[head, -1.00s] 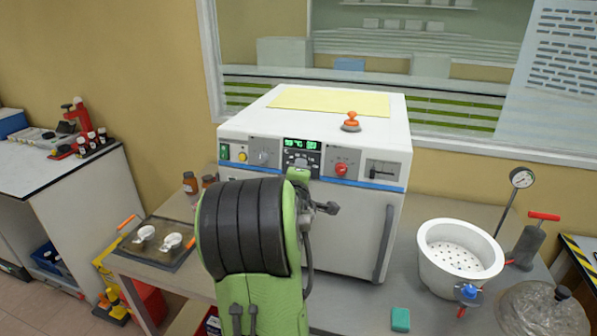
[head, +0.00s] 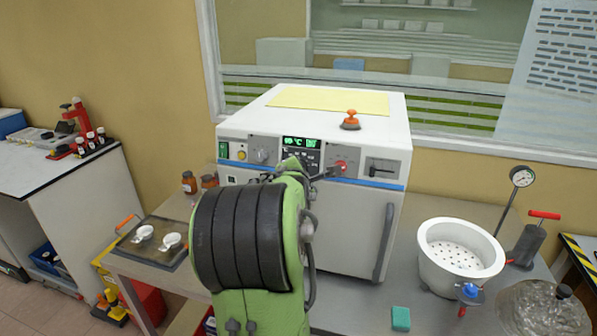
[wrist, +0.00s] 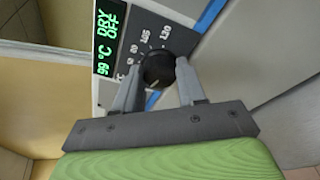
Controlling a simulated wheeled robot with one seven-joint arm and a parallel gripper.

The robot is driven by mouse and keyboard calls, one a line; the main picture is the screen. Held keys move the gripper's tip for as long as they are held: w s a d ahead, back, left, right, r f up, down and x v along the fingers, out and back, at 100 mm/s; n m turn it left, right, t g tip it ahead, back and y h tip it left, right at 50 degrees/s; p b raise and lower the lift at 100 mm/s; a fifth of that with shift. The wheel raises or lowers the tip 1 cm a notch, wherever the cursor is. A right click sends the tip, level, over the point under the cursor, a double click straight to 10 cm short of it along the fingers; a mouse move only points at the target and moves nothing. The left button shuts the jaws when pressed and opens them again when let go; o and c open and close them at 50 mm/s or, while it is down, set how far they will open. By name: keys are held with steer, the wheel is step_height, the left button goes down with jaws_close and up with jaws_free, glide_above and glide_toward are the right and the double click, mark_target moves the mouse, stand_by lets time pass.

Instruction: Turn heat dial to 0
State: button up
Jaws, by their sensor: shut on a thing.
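The heat dial (wrist: 158,67) is a dark round knob with a white number scale around it. It sits on the grey panel beside the green-lit display (wrist: 106,36), which reads 99 °C and DRY OFF in the wrist view. My gripper (wrist: 157,76) has one grey finger on each side of the dial and is shut on it. The dial's pointer setting cannot be read clearly. In the head view my arm hides the dial and fingertips, just below the display (head: 300,142) on the white oven (head: 350,240).
A red knob (head: 341,167) is right of the display, and a grey knob (head: 262,156) is left of it. An orange-handled stamp (head: 350,121) stands on the oven top. A white perforated pot (head: 461,256) is at the right.

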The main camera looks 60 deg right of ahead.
stand_by(0.5)
steer(key=o, duration=1.1)
steer(key=shift+c, duration=0.2)
steer(key=shift+a, duration=0.1)
steer(key=v, duration=1.5)
steer(key=shift+a, duration=0.35)
steer(key=shift+r, duration=0.1)
